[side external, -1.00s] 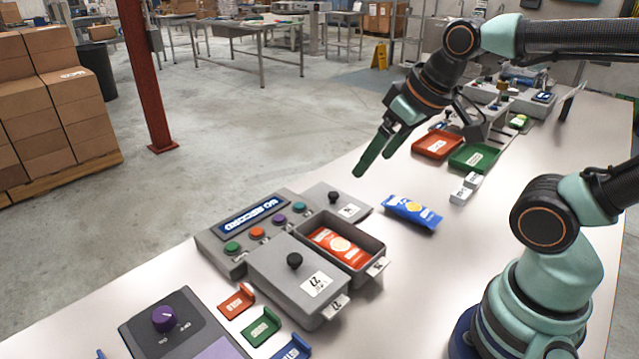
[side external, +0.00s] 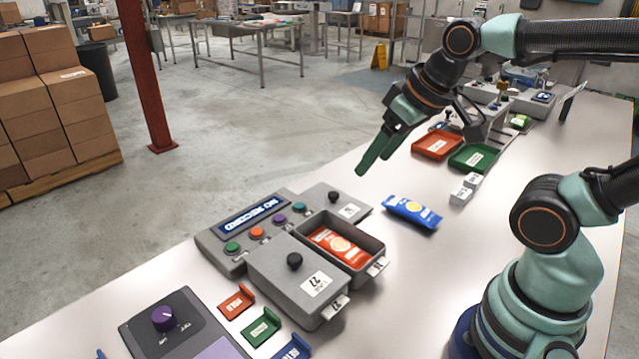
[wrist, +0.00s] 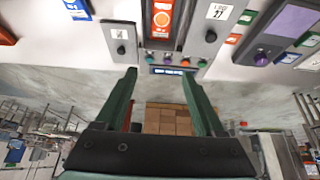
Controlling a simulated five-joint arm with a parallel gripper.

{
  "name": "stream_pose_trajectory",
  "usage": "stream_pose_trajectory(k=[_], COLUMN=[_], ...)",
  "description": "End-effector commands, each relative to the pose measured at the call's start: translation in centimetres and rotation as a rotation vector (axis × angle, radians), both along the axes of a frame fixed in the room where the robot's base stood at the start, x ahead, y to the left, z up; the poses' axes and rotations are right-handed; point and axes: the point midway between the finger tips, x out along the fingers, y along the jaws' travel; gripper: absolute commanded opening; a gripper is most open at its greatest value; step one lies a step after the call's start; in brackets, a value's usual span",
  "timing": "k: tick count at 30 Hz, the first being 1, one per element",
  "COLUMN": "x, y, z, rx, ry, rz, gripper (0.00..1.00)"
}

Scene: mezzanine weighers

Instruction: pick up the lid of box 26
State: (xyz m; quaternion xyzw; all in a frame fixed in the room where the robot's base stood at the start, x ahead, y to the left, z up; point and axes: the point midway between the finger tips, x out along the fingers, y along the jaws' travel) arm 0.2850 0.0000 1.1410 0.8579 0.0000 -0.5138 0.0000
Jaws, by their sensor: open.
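A grey lid (side external: 322,198) with a black knob and a white label lies beside an open grey box (side external: 372,252) holding an orange packet (side external: 338,245). The label is too small to read. In the wrist view this lid (wrist: 118,52) is left of the open box. A second grey box, closed by a lid (side external: 275,268) marked 27, stands on the box's other side; that lid also shows in the wrist view (wrist: 203,47). My gripper (side external: 377,159) is open and empty, above and apart from the first lid. Both fingers show in the wrist view (wrist: 159,74).
A button console (side external: 215,247) with a lit display stands behind the boxes. A blue packet (side external: 411,211) and small white blocks (side external: 463,191) lie to the right. Red (side external: 437,144) and green (side external: 473,157) trays stand farther back. Coloured holders (side external: 262,327) and a knob panel (side external: 150,333) are in front.

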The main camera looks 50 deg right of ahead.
Motion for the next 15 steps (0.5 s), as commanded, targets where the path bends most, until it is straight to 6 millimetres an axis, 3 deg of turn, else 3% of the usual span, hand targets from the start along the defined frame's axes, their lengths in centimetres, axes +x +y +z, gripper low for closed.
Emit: stream_pose_trajectory(k=[8, 15], x=[0.3, 3.6], y=[-0.1, -1.4], z=[0.2, 1.3], rx=[0.007, 0.109], ry=[0.005, 0.081], rz=[-0.018, -0.266], gripper=[0.71, 0.71])
